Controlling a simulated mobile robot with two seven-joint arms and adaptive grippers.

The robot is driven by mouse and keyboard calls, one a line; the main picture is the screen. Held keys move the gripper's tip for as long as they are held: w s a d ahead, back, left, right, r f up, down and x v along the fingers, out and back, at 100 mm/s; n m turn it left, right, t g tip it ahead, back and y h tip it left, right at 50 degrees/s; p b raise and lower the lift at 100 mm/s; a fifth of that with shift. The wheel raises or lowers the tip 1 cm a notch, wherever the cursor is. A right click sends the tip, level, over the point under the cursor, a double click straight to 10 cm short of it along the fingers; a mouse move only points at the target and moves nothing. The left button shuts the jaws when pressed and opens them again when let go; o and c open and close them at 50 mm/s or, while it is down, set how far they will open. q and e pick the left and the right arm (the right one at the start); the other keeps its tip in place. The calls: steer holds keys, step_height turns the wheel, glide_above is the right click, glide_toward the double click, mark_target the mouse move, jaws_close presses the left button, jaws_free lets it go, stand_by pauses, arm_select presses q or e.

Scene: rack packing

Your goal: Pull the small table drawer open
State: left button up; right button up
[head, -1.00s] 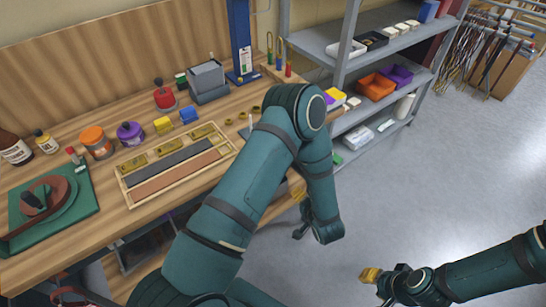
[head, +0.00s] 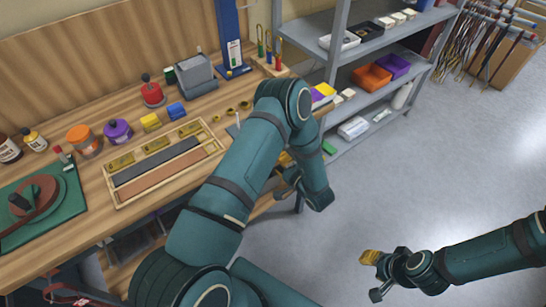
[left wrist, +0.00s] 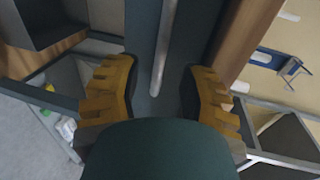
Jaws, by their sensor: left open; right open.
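The drawer front (left wrist: 190,35), a dark grey panel, fills the middle of the left wrist view. Its pale bar handle (left wrist: 165,50) runs lengthwise down the picture. My left gripper (left wrist: 160,92) is open, one yellow finger on each side of the handle's near end; I see no contact. In the head view my left gripper (head: 284,172) is by the right end of the wooden workbench (head: 90,217), and my arm hides the drawer. My right gripper (head: 373,275) is open and empty over the floor.
Bottles, paint pots and a wooden tray (head: 208,163) stand on the workbench. The floor at the right is clear around my right arm.

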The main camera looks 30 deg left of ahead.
arm_select(q)
steer(key=shift+x, duration=1.9)
steer(key=shift+c, duration=0.4)
jaws_close()
